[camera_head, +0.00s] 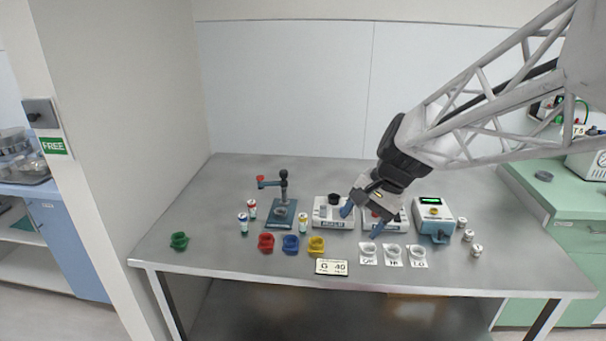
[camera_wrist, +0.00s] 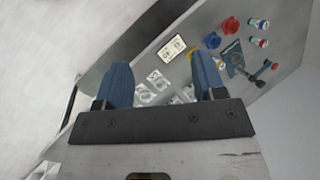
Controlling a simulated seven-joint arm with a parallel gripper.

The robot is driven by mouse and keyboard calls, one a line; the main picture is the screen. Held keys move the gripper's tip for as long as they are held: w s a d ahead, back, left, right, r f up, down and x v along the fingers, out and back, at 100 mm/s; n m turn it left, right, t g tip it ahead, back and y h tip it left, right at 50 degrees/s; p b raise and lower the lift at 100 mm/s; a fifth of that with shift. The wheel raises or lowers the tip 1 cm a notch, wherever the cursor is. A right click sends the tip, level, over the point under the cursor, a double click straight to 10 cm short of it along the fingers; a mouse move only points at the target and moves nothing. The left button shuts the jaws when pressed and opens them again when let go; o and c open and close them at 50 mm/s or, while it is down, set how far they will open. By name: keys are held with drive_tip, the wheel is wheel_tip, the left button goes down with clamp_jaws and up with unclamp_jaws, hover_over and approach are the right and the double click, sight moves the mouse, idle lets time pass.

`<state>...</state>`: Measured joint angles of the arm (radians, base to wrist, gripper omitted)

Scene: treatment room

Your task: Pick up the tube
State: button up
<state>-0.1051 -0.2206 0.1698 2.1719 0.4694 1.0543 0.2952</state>
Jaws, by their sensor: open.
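Several small capped tubes stand upright on the grey table: one with a blue band (camera_head: 243,222), one with a red band (camera_head: 251,208) and one with a yellow top (camera_head: 303,222). I cannot tell which of them the task means. In the wrist view, small capped tubes (camera_wrist: 259,24) show at the upper right, beyond my right finger. My gripper (camera_head: 362,219) is open and empty, tilted down above the devices at the middle right of the table. Its two blue fingers (camera_wrist: 158,62) stand well apart in the wrist view, with no tube between them.
A blue stand (camera_head: 283,214) with a dark post rises among the tubes. Coloured cups, such as the red one (camera_head: 266,243), line the front, with a number sign (camera_head: 332,267). White cups (camera_head: 393,252) stand on cards. A device with a green display (camera_head: 434,212) is at right. The left table is mostly clear.

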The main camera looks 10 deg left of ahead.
drive_tip(key=w+a+f+m+g+y, duration=0.15)
drive_tip(key=w+a+f, duration=0.25)
drive_tip(key=w+a, duration=0.55)
drive_tip(key=m+g+y, duration=0.1)
drive_tip(key=m+y, duration=0.4)
approach(244, 224)
drive_tip(key=s+d+r, duration=0.6)
drive_tip(key=r, duration=0.2)
drive_tip(key=w+a+f+m, duration=0.1)
drive_tip(key=w+a+f, duration=0.1)
drive_tip(key=a+f, duration=0.1)
drive_tip(key=w+a+f+m+y, duration=0.1)
drive_tip(key=w+a+f, duration=0.1)
drive_tip(key=f, duration=0.1)
drive_tip(key=w+a+f+m+y, duration=0.1)
drive_tip(key=w+a+f, duration=0.1)
drive_tip(key=a+f, duration=0.1)
drive_tip(key=shift+a+f+g, duration=0.1)
drive_tip(key=shift+a+g, duration=0.15)
drive_tip(key=shift+a, duration=0.1)
drive_tip(key=shift+w+a+f+m, duration=0.25)
drive_tip(key=shift+a+f, duration=0.05)
drive_tip(key=shift+x, duration=1.3)
drive_tip(key=shift+x, duration=2.6)
